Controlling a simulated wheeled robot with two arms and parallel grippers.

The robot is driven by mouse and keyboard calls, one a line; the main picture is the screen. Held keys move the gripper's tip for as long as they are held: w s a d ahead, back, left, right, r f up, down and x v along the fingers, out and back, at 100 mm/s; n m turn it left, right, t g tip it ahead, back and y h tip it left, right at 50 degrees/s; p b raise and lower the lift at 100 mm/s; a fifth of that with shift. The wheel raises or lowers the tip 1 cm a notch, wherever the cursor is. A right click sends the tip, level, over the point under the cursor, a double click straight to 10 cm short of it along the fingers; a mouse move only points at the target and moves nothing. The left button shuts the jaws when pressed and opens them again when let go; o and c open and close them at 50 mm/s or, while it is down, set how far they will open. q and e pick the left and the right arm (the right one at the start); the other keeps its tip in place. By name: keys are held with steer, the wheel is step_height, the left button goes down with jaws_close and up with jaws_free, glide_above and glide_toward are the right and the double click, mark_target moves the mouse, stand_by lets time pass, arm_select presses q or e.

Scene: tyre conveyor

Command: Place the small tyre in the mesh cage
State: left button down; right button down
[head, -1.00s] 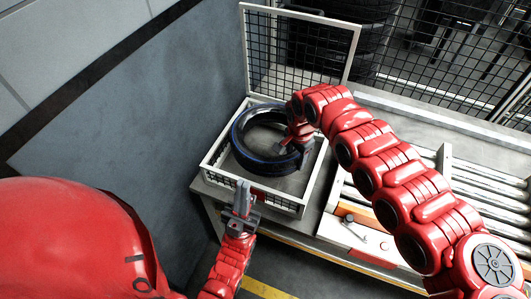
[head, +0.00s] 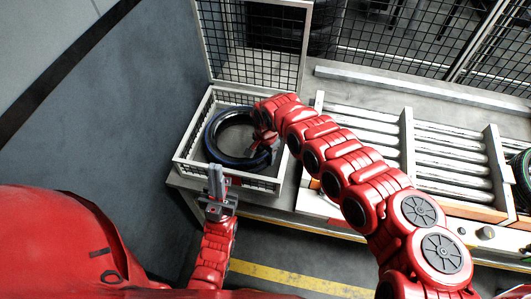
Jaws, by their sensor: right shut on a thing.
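The small tyre (head: 214,137), black with a bluish sheen, is inside the mesh cage (head: 183,157), a white-framed wire box with its lid (head: 252,42) standing open at the back. My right gripper (head: 270,150) reaches in from the right and is shut on the tyre's right side. Its fingertips are partly hidden, and I cannot tell whether the tyre rests on the cage floor. My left gripper (head: 216,180) points up just in front of the cage's front wall, apart from the tyre. Its fingers look close together, but I cannot tell whether they are shut.
A roller conveyor (head: 450,165) lies right of the cage on the same bench. Another tyre (head: 522,180) shows at the right edge. A mesh fence (head: 400,45) stands behind. A grey wall (head: 110,120) is on the left, with a yellow floor line (head: 290,277) in front.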

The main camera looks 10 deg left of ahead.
steer(key=c, duration=0.7)
jaws_free()
steer(key=shift+f, duration=0.15)
steer(key=shift+c, duration=0.2)
steer(key=o, duration=0.5)
steer(key=shift+c, duration=0.2)
steer(key=shift+r, duration=0.25)
steer(key=r, duration=0.4)
steer(key=r+b, duration=0.1)
steer(key=r, duration=0.3)
steer(key=s+r+b, duration=0.1)
steer(key=r, duration=0.2)
steer(key=shift+d+r, duration=0.2)
steer(key=shift+r, duration=0.2)
steer(key=shift+f, duration=0.1)
